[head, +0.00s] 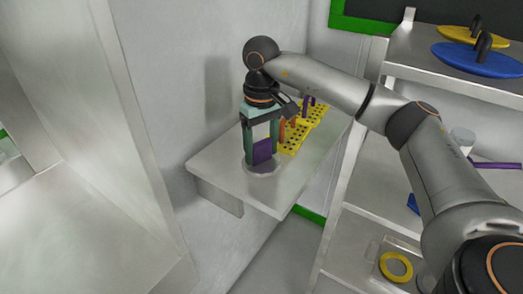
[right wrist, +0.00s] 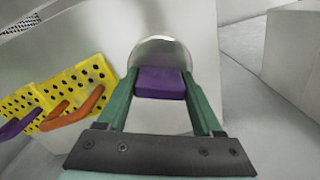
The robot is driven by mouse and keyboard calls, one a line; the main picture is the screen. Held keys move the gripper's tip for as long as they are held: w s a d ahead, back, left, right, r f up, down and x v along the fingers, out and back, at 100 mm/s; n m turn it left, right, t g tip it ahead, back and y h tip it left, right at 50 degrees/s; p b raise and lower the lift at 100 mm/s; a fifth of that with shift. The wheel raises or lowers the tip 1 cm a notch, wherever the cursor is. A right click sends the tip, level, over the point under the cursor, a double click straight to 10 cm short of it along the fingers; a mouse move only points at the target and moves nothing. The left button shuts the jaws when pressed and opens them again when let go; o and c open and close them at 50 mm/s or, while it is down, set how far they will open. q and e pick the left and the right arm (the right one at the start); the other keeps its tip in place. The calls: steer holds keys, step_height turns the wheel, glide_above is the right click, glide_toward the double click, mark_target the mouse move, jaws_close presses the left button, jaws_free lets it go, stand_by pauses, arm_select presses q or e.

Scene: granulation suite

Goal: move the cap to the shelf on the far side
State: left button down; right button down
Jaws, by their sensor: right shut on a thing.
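The cap (head: 262,170) looks like a pale, shiny round disc with a purple block-shaped grip (head: 263,151) on top. My right gripper (head: 262,158) points down with its green fingers shut on the purple grip. The cap is at the front part of a metal wall shelf (head: 222,166), on it or just above it; I cannot tell if they touch. In the right wrist view the purple grip (right wrist: 160,83) sits between the fingertips, and the disc's rim (right wrist: 160,45) shows beyond it. My left gripper is not in view.
Yellow perforated racks (head: 292,136) with orange and purple hooked pieces stand behind the gripper on the wall shelf. A shelving unit (head: 365,188) at right holds yellow (head: 468,36) and blue (head: 480,60) discs with dark handles, and a yellow ring (head: 396,266) lower down. The wall shelf's front right is clear.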

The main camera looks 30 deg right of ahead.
steer(key=shift+f, duration=0.25)
steer(key=shift+f, duration=0.2)
steer(key=shift+c, duration=0.2)
jaws_free()
